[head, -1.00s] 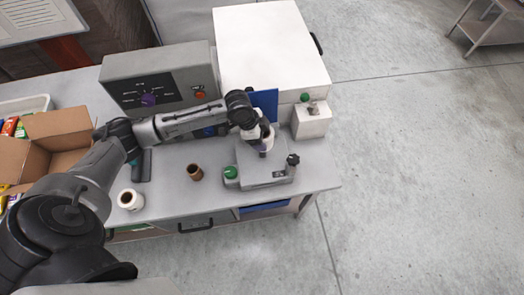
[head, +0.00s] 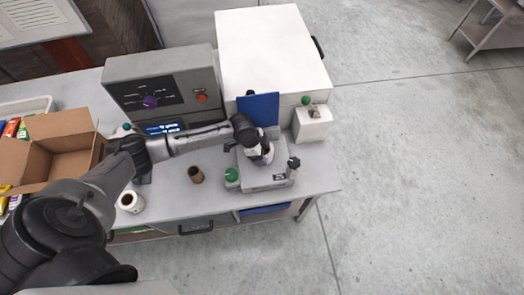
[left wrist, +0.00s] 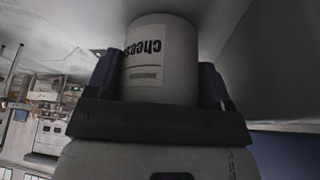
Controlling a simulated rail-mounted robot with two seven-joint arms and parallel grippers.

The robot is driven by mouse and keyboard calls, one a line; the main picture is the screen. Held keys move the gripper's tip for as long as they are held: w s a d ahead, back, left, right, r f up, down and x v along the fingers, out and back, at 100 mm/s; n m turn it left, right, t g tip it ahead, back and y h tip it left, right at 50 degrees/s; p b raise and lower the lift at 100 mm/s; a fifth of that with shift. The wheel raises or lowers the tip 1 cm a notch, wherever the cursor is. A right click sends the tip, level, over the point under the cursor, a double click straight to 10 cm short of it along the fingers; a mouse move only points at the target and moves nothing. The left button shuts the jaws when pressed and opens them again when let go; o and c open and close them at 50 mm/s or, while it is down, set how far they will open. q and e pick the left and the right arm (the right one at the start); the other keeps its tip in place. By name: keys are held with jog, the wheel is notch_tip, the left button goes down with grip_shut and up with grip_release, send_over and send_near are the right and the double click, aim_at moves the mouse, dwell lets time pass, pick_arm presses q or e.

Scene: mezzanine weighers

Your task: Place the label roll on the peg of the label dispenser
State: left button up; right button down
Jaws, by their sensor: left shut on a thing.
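My left gripper (head: 259,149) is over the grey label dispenser (head: 264,182) on the bench, pointing down. It is shut on the white label roll (head: 265,158), which has a printed label. In the left wrist view the roll (left wrist: 165,62) sits between the two dark fingers, its print reading "chees" in part. The arm and roll hide the dispenser's peg, so I cannot tell whether the roll is around it or above it. My right gripper is not in view.
A second white roll (head: 131,201) and a brown core (head: 195,174) stand on the bench to the left. A blue panel (head: 262,108) stands behind the dispenser. A control box (head: 160,78), a white cabinet (head: 270,50) and an open carton (head: 62,150) flank the work area.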

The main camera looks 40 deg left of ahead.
pick_arm(q)
jog(key=shift+f, duration=0.1)
jog(key=o, duration=0.7)
jog(key=v, duration=1.2)
jog(key=s+d+f+n, duration=0.1)
jog(key=s+d+f, duration=0.2)
jog(key=s+d, duration=0.35)
jog(key=s+d+f+n, duration=0.1)
jog(key=s+d+f, duration=0.2)
jog(key=s+d, duration=0.4)
jog(key=shift+s+a+r+n+t+y, duration=0.2)
jog(key=shift+s+r+n+y, duration=0.25)
jog(key=shift+s+n, duration=0.95)
jog(key=shift+s+a+r+n+t+y, duration=0.2)
jog(key=shift+s+n+y, duration=0.55)
jog(key=shift+s, duration=1.15)
jog(key=shift+s+a+r+n+y, duration=0.15)
jog(key=shift+s+r+n+y, duration=0.3)
jog(key=shift+s+n, duration=0.95)
